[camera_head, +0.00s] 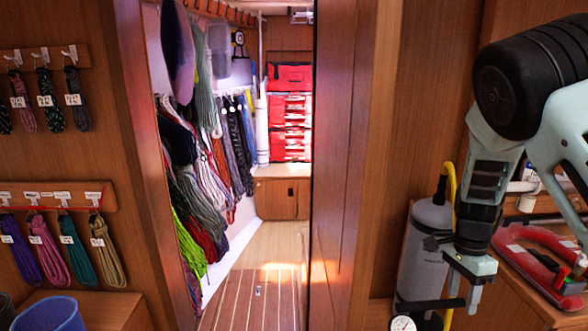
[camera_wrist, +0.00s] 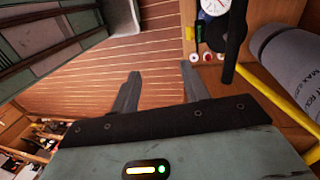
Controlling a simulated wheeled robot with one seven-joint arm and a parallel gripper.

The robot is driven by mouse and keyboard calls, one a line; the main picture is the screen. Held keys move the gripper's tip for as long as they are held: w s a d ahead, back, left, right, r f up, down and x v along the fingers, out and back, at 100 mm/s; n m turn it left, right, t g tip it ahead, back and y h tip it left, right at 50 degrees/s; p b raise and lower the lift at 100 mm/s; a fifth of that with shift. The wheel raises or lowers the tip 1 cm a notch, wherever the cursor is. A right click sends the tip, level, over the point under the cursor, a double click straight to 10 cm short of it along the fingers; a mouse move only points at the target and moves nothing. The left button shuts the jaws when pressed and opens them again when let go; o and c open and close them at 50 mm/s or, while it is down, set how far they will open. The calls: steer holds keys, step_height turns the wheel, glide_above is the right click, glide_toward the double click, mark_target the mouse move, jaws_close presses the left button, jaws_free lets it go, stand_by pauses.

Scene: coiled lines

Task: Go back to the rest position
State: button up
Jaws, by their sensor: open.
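My gripper (camera_head: 460,300) hangs at the right of the head view, pointing down, in front of a grey cylinder (camera_head: 428,250). In the wrist view its two dark fingers (camera_wrist: 160,72) stand apart with nothing between them, above a striped wooden floor (camera_wrist: 160,40). The grey cylinder also shows at the right of the wrist view (camera_wrist: 290,65). I cannot tell whether my gripper touches anything beside it in the head view.
A round gauge (camera_head: 403,324) and a yellow hose (camera_head: 449,182) are close to my gripper. A red object (camera_head: 540,262) lies on a wooden counter at right. Coiled lines (camera_head: 55,250) hang on the left wall. A doorway with open floor (camera_head: 255,300) is in the middle.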

steer(key=s+a+r+n+t, duration=0.2)
steer(key=s+r+n, duration=0.3)
steer(key=s+n, duration=0.25)
steer(key=s+a+r+n+t, duration=0.25)
steer(key=s+r+n, duration=0.35)
steer(key=n, duration=0.3)
steer(key=s+a+n+g, duration=0.1)
steer(key=s+a+n, duration=0.3)
steer(key=a, duration=0.5)
steer(key=s+a+r+n+g, duration=0.1)
steer(key=s+a+n, duration=0.3)
steer(key=s+a, duration=0.5)
steer(key=shift+r+y, duration=0.3)
